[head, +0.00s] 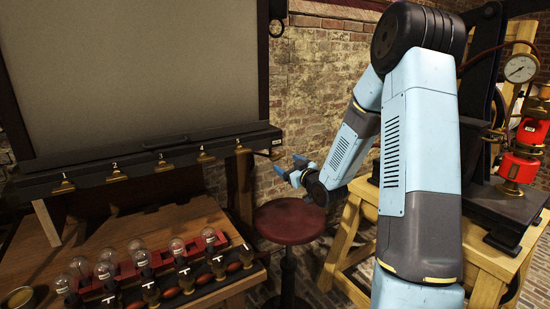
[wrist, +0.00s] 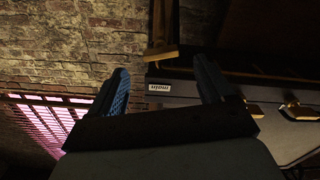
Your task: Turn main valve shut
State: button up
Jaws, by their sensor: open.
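A small white label (wrist: 159,87) in the wrist view, apparently reading "main" upside down, sits on the dark panel edge. A brass and wooden lever (wrist: 160,51) shows just above it in that picture; I take it for the main valve. In the head view a brass fitting (head: 268,153) juts from the right end of the dark panel (head: 150,163). My gripper (head: 290,166) is open and empty, just right of this fitting and apart from it. In the wrist view the fingers (wrist: 160,68) frame the label and lever, with neither touching visibly.
Several numbered brass levers (head: 163,164) line the panel's lower edge. Glass bulbs (head: 106,268) crowd the wooden bench (head: 185,218) below. A red stool (head: 290,221) stands under my gripper. A gauge (head: 520,69) and red apparatus (head: 520,166) stand right.

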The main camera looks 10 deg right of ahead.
aim_at(275, 155)
jog(key=x, duration=0.9)
jog(key=shift+w, duration=0.2)
